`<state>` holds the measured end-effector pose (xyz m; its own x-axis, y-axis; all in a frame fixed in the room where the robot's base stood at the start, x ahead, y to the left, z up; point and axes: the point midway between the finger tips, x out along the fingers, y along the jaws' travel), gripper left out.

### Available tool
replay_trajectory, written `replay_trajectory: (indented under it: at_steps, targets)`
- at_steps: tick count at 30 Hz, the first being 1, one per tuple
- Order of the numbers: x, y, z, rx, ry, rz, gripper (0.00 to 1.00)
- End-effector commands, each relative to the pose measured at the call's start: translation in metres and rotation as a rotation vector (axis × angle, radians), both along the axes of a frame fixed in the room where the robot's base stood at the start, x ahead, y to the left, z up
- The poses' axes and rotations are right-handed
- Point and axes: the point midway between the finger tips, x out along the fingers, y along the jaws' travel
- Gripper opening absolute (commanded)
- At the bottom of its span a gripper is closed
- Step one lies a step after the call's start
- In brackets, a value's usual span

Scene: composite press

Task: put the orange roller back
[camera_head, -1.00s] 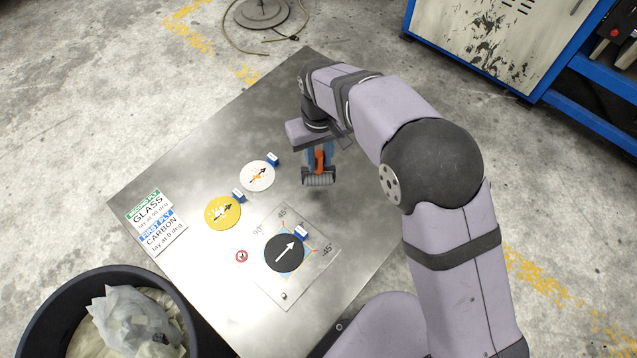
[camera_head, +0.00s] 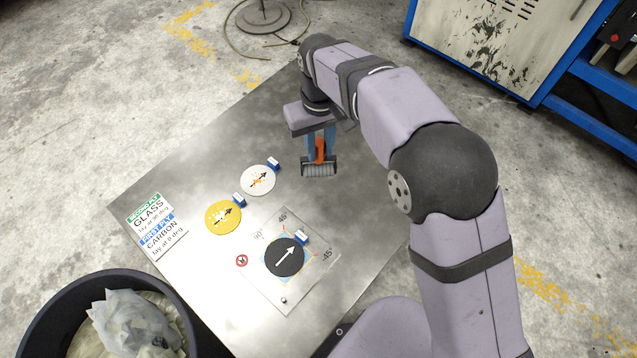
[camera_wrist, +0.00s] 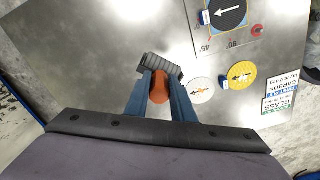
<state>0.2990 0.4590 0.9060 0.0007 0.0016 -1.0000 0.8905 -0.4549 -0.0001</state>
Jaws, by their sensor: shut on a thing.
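The orange roller (camera_head: 319,167) has an orange handle and a dark grey ribbed drum. My gripper (camera_head: 320,149) is shut on its orange handle, with the drum hanging below the fingers. In the wrist view the handle (camera_wrist: 159,88) sits between my two blue fingers (camera_wrist: 160,92), and the ribbed drum (camera_wrist: 160,67) lies beyond the fingertips. The roller is over the far right part of the metal table (camera_head: 215,160). I cannot tell whether the drum touches the tabletop.
A white disc (camera_head: 258,181) and a yellow disc (camera_head: 222,218) lie left of the roller. A black disc (camera_head: 284,258) lies on a marked plate (camera_head: 288,298) nearer me. Ply signs (camera_head: 152,220) are at the left. A black bin (camera_head: 45,318) stands at the lower left.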

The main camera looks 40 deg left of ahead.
Motion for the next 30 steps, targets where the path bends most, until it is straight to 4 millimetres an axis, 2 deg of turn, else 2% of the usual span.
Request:
replay_trajectory:
  at_steps: [4, 12, 23, 30]
  targets:
    - [0.0, -0.001, -0.013, -0.004, 0.002, 0.0, 0.0]
    - [0.0, -0.001, -0.052, -0.004, 0.002, 0.0, 0.0]
    - [0.0, 0.0, -0.066, -0.003, 0.001, 0.0, 0.0]
    - [0.0, -0.001, -0.092, -0.004, 0.002, 0.0, 0.0]
